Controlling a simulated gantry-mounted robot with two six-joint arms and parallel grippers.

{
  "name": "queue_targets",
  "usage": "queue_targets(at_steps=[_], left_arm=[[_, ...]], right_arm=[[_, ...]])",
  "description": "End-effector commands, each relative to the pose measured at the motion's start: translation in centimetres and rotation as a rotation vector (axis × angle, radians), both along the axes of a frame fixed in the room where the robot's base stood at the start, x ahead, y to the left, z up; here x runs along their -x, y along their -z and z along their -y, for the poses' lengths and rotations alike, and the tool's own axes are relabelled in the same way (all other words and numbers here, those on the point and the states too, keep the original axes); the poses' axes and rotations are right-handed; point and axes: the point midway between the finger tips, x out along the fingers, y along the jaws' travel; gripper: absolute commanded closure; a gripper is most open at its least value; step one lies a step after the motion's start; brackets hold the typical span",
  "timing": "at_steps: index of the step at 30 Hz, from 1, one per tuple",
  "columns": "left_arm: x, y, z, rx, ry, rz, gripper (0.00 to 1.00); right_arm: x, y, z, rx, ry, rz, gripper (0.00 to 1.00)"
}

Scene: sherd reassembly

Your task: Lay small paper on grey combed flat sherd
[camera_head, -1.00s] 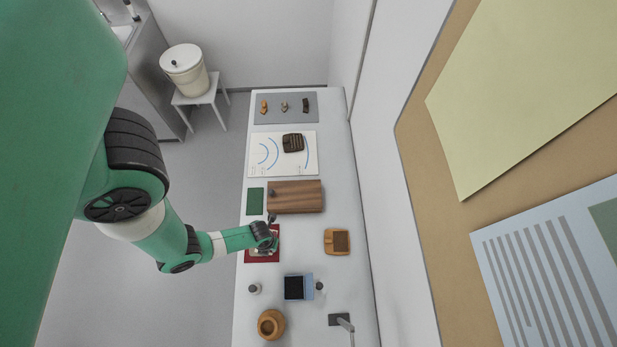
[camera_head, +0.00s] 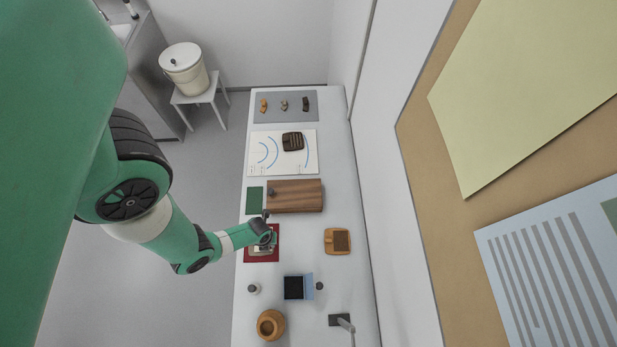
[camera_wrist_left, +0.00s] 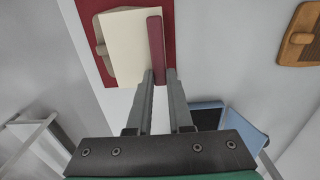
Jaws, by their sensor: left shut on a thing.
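My left gripper (camera_wrist_left: 160,76) is shut on a dark red bar (camera_wrist_left: 156,45) along one edge of the small cream paper (camera_wrist_left: 128,45). In the left wrist view the paper hangs over a greyish-beige flat piece (camera_wrist_left: 101,50), probably the combed sherd, on a red mat (camera_wrist_left: 165,8). The paper hides most of that piece, so I see no combing. I cannot tell whether the paper touches it. In the head view my left gripper (camera_head: 268,239) is over the red mat (camera_head: 262,258). My right gripper is not in view.
A wooden board (camera_head: 295,196) and green pad (camera_head: 254,200) lie beyond the mat. A blue-lidded dark box (camera_head: 293,288) and wooden jar (camera_head: 271,324) stand nearer. A wooden tray (camera_head: 338,240) is to the right. A dark ribbed piece (camera_head: 292,141) rests on a white sheet (camera_head: 258,168).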

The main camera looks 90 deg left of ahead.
Motion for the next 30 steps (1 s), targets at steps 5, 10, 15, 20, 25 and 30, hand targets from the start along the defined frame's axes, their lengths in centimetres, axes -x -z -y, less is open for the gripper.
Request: queue_targets(at_steps=[5, 10, 15, 20, 25, 30], left_arm=[[0.0, 0.7, 0.0, 0.000, 0.000, 0.000, 1.00], [0.0, 2.2, 0.0, 0.000, 0.000, 0.000, 1.00], [0.0, 3.6, 0.0, 0.000, 0.000, 0.000, 1.00], [0.0, 3.8, 0.0, 0.000, 0.000, 0.000, 1.00], [0.0, 3.7, 0.0, 0.000, 0.000, 0.000, 1.00], [0.0, 3.7, 0.0, 0.000, 0.000, 0.000, 1.00]], right_arm=[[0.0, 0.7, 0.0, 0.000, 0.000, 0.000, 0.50], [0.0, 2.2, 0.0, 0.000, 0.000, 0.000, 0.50], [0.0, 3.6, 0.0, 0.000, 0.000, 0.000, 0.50], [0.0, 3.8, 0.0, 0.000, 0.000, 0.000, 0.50], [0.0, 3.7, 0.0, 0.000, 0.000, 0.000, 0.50], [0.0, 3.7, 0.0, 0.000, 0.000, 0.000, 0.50]])
